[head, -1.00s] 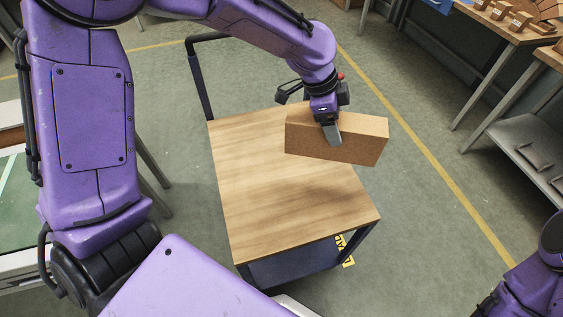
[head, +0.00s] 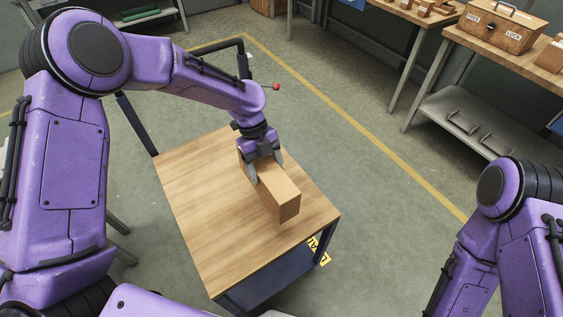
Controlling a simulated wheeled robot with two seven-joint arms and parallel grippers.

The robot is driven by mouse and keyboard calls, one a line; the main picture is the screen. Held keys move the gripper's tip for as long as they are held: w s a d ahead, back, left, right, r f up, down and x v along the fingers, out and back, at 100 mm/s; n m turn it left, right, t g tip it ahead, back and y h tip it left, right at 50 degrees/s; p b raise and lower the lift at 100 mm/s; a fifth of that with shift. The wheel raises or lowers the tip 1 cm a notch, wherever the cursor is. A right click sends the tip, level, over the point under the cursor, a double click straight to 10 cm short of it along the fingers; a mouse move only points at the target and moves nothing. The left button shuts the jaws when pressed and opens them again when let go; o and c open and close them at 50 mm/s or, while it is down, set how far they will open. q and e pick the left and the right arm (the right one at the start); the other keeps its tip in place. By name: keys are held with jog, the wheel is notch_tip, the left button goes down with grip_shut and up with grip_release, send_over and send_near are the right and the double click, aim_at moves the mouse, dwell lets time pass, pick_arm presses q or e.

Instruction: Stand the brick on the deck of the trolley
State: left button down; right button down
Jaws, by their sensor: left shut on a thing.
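The brick (head: 280,194) is a light brown block, held with its long side lying lengthwise toward the front right. My left gripper (head: 266,167) comes down on it from above and is shut on it, with one finger on each side near its far end. The brick is over the right part of the wooden deck (head: 200,207) of the trolley. Its underside is hidden, so I cannot tell whether it touches the deck. My right arm (head: 490,220) shows at the right, but its gripper is out of view.
The trolley's dark push handle (head: 243,62) rises at the far end, behind my left arm. The deck around the brick is bare. A workbench (head: 510,55) with a wooden toolbox (head: 502,25) stands at the upper right. Grey floor lies between the trolley and bench.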

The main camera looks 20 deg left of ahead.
pick_arm(q)
jog(key=a+f+p, duration=0.3)
jog(key=a+f, duration=0.4)
jog(key=f, duration=0.3)
jog(key=shift+p, duration=0.35)
jog(key=shift+s+a, duration=0.1)
jog(key=shift+c, duration=0.2)
grip_release()
jog(key=shift+s, duration=0.1)
jog(key=b+v, duration=0.3)
jog(key=v, duration=0.9)
